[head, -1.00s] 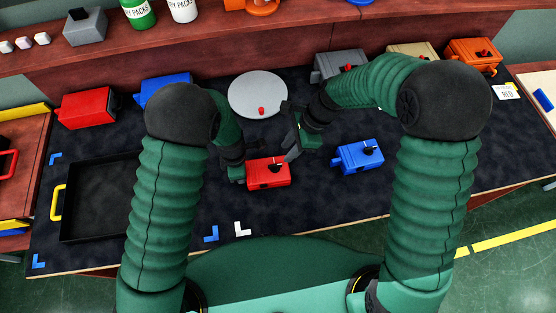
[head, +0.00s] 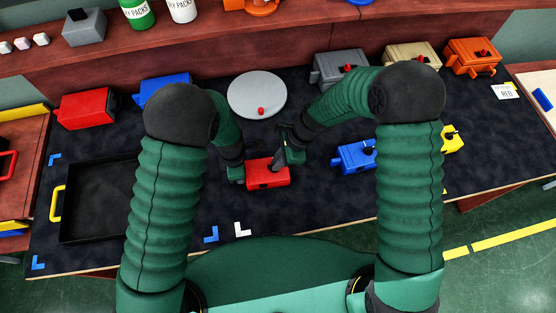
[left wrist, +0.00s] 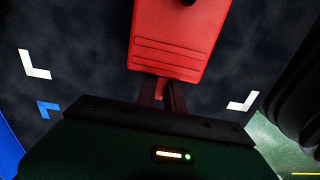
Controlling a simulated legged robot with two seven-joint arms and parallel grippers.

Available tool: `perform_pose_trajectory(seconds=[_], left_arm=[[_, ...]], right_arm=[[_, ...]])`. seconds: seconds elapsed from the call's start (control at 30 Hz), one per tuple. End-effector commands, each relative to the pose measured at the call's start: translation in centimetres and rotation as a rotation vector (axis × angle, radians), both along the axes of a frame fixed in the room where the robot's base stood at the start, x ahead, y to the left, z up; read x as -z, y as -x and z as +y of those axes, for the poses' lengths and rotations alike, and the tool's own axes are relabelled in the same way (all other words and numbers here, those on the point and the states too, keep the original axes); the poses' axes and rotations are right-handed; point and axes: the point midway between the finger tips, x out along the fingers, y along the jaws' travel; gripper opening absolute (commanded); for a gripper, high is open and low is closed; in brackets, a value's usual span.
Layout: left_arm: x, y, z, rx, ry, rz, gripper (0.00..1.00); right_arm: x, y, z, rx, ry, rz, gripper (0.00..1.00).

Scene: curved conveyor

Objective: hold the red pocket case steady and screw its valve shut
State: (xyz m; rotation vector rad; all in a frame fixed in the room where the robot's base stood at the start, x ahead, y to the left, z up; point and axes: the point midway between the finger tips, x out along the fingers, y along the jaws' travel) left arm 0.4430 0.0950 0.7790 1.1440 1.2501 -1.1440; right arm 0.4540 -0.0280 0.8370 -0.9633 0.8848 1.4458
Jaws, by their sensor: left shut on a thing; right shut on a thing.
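The red pocket case (head: 268,174) lies on the dark mat in the middle of the table. It also fills the top of the left wrist view (left wrist: 178,45). My left gripper (head: 241,176) is at its left end; in the left wrist view its fingers (left wrist: 161,94) are shut on a narrow red tab of the case. My right gripper (head: 278,164) comes down over the top of the case and is shut at the valve, whose knob it mostly hides in the head view. The knob's dark edge (left wrist: 189,2) shows at the top of the left wrist view.
A blue case (head: 353,157) lies to the right, with a yellow case (head: 453,140) beyond my right arm. A round grey disc (head: 257,92) lies behind. A black tray (head: 64,228) stands at left. More cases line the back edge. The mat in front is clear.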

Motion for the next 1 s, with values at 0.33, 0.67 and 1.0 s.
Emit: perform_pose_trajectory(seconds=[0.33, 0.67, 1.0], left_arm=[[0.01, 0.08, -0.02, 0.002, 0.0, 0.002, 0.0], [0.01, 0.09, -0.03, 0.003, 0.0, 0.002, 0.0], [0.02, 0.1, -0.02, 0.003, 0.0, 0.002, 0.0]], right_arm=[[-0.04, -0.12, -0.03, -0.006, 0.001, -0.003, 0.0], [-0.01, -0.3, 0.0, -0.132, 0.0, -0.003, 0.0], [0.01, -0.61, 0.17, -0.429, 0.0, -0.004, 0.0]])
